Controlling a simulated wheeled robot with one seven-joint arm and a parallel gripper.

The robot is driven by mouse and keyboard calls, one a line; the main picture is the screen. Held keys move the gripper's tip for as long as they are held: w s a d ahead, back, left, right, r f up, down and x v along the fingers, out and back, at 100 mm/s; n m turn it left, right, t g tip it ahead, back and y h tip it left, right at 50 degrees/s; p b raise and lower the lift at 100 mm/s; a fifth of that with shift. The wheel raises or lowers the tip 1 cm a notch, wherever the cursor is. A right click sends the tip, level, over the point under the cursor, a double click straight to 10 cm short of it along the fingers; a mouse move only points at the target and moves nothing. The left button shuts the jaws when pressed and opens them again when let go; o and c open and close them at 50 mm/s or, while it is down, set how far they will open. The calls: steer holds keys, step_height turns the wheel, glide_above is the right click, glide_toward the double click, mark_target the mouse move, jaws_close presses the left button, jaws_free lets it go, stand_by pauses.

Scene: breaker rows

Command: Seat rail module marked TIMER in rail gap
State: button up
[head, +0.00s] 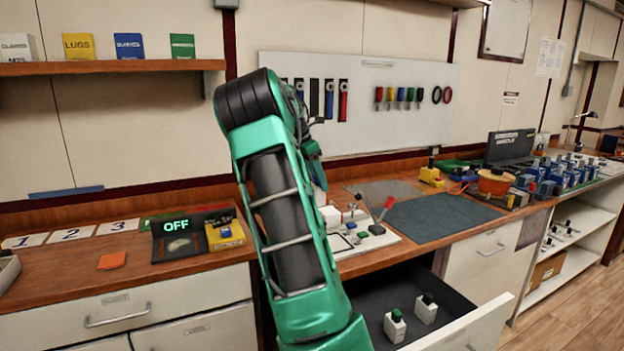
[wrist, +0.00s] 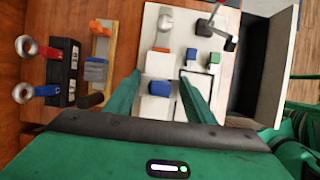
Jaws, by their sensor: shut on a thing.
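Small blue-topped (wrist: 191,56) and green-topped (wrist: 214,59) pieces stand to the right on a white board (wrist: 178,28). In the head view my arm hides the gripper, and the board (head: 387,239) shows beside it. I cannot make out the rail gap.
A red-handled lever (head: 383,215) stands up from the board. Below, an open drawer (head: 445,316) holds two white modules, green-topped (head: 395,326) and dark-topped (head: 426,308). Left are a black OFF display (head: 177,238) and a yellow block (head: 225,235). A grey mat (head: 430,218) is clear.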

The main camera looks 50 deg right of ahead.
steer(key=shift+f, duration=2.3)
steer(key=shift+a+f, duration=0.1)
steer(key=shift+f, duration=1.9)
steer(key=o, duration=1.3)
steer(key=shift+r, duration=0.1)
steer(key=v, duration=1)
steer(key=shift+w+a+r, duration=0.15)
steer(key=shift+r, duration=0.1)
